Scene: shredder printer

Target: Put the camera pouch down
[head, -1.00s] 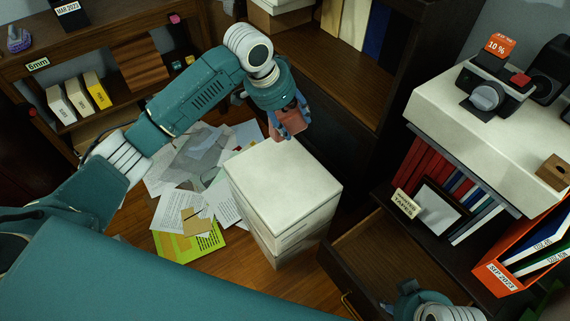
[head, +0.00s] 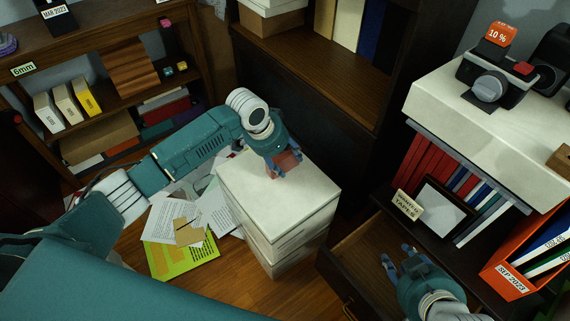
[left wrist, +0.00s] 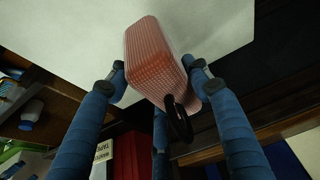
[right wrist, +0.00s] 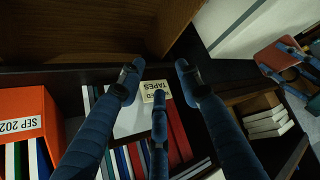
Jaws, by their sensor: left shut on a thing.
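The camera pouch (left wrist: 158,62) is a small reddish, textured pouch with a dark loop. In the left wrist view it sits between the blue fingers of my left gripper (left wrist: 155,80), which is shut on it. In the head view the pouch (head: 286,163) is at the top of the white stack (head: 275,205), near its back edge, partly hidden by my left gripper (head: 282,158). I cannot tell if it touches the top. My right gripper (head: 398,258) is over the open drawer, fingers apart and empty; the right wrist view shows its spread fingers (right wrist: 157,85).
The open drawer (head: 345,245) stands right of the white stack. A shelf with a white top holds a camera (head: 495,78); an orange binder box (head: 510,275) is below. Papers (head: 180,225) lie on the floor left of the stack. The stack's front top is bare.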

